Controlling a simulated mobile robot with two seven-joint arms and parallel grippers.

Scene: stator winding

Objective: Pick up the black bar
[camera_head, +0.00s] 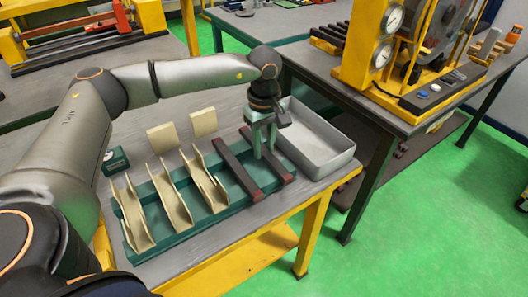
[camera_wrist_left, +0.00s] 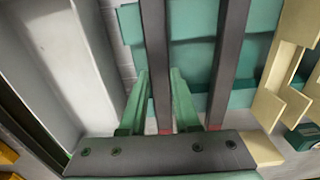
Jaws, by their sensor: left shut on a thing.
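Two long dark bars lie side by side across the right end of the green rack (camera_head: 140,243) on the bench. My left gripper (camera_head: 264,152) points down at the right-hand black bar (camera_head: 278,168), the one nearer the grey tray. Its green fingers (camera_wrist_left: 158,105) are on either side of this bar (camera_wrist_left: 156,55) and shut on it. The bar still appears level with the rack. The other black bar (camera_head: 239,170) lies left of the gripper, free, and also shows in the wrist view (camera_wrist_left: 228,60). My right gripper is in neither view.
A grey open tray (camera_head: 333,170) stands close right of the held bar. Several cream channel pieces (camera_head: 172,197) stand in the rack to the left. Two cream plates (camera_head: 162,137) and a small green box (camera_head: 115,160) sit behind and left. A yellow machine (camera_head: 360,50) stands on another bench.

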